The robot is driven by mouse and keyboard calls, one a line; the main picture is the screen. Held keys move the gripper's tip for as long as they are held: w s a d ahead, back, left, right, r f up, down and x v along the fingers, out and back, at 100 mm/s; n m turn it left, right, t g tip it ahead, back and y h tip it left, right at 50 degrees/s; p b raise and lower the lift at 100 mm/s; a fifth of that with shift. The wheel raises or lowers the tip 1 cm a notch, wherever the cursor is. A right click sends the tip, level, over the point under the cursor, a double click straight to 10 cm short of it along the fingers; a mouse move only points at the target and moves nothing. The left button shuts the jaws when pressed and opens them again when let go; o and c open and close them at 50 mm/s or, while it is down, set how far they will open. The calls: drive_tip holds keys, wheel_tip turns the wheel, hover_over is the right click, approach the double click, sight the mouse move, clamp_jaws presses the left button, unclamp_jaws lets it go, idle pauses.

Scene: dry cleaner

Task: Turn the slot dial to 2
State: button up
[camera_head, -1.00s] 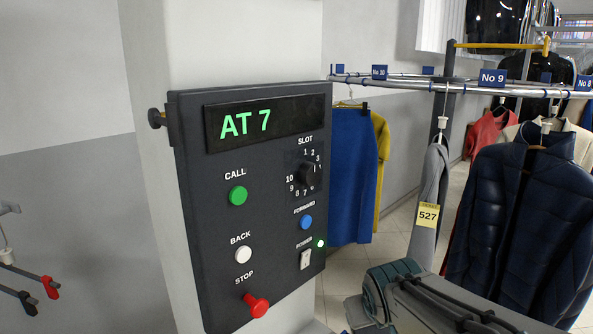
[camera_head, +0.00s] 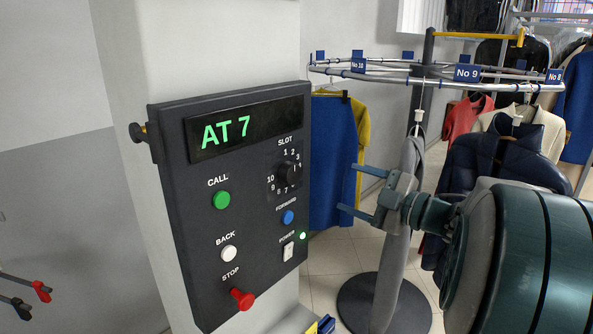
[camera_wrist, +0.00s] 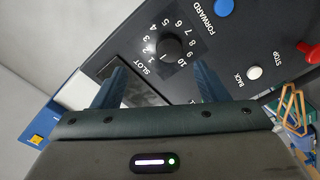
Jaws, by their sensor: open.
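The slot dial (camera_head: 288,174) is a round black knob in a ring of white numbers on the dark control panel (camera_head: 178,240). Its pointer is too small to read with certainty. My gripper (camera_head: 351,188) is open and empty, right of the panel, fingers directed at the dial and clear of it. In the wrist view the dial (camera_wrist: 168,47) lies just beyond and between the fingertips (camera_wrist: 158,67), with its numbers upside down. The display (camera_head: 247,122) reads AT 7 in green.
Near the dial are a blue FORWARD button (camera_head: 288,217), a white POWER switch (camera_head: 288,251), a green CALL button (camera_head: 222,200), a white BACK button (camera_head: 229,253) and a red STOP button (camera_head: 242,298). A round garment rail (camera_head: 430,80) with hanging clothes stands behind my arm.

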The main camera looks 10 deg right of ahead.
sight(295, 175)
drive_tip(key=shift+n+g+y, duration=0.5)
drive_tip(key=shift+y, duration=0.1)
drive_tip(key=p+x, duration=0.1)
drive_tip(key=x, duration=0.3)
drive_tip(key=p+x, duration=0.1)
drive_tip(key=x, duration=0.3)
drive_tip(key=s+a+p+x, duration=0.1)
drive_tip(key=p+x, duration=0.1)
drive_tip(key=x, duration=0.3)
drive_tip(key=shift+w, duration=0.1)
drive_tip(key=c, duration=1)
